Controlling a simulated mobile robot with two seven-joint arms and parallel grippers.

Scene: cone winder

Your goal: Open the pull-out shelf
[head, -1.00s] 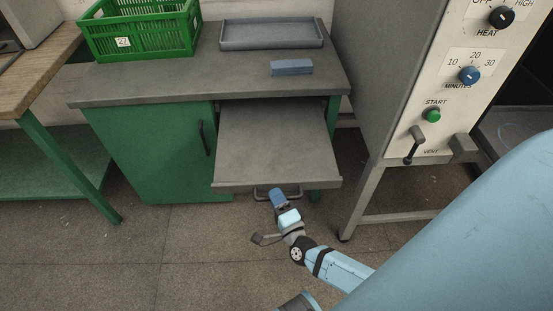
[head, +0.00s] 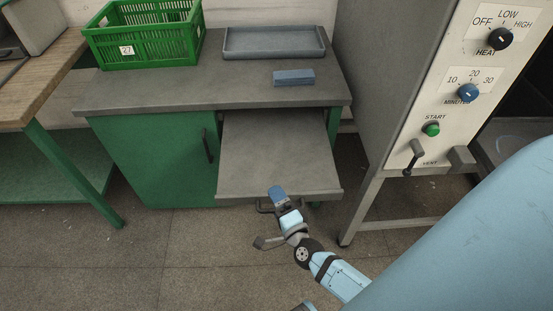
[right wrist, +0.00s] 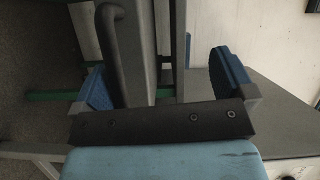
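The grey pull-out shelf (head: 278,150) stands well out from under the worktop of the green cabinet (head: 155,160). Its dark bar handle (head: 265,207) is below the front edge. My right gripper (head: 280,205) is at the handle, with one blue fingertip showing over the shelf's front edge. In the right wrist view the gripper (right wrist: 163,80) has its blue pads wide apart. The handle (right wrist: 118,55) and shelf edge lie between them; the handle is close to the left pad, and whether they touch is unclear. My left gripper is not in view.
On the worktop (head: 190,88) are a green crate (head: 145,45), a grey tray (head: 275,42) and a blue-grey block (head: 293,77). A control cabinet (head: 400,110) with legs stands close on the right. A wooden bench (head: 35,75) is on the left. Floor in front is clear.

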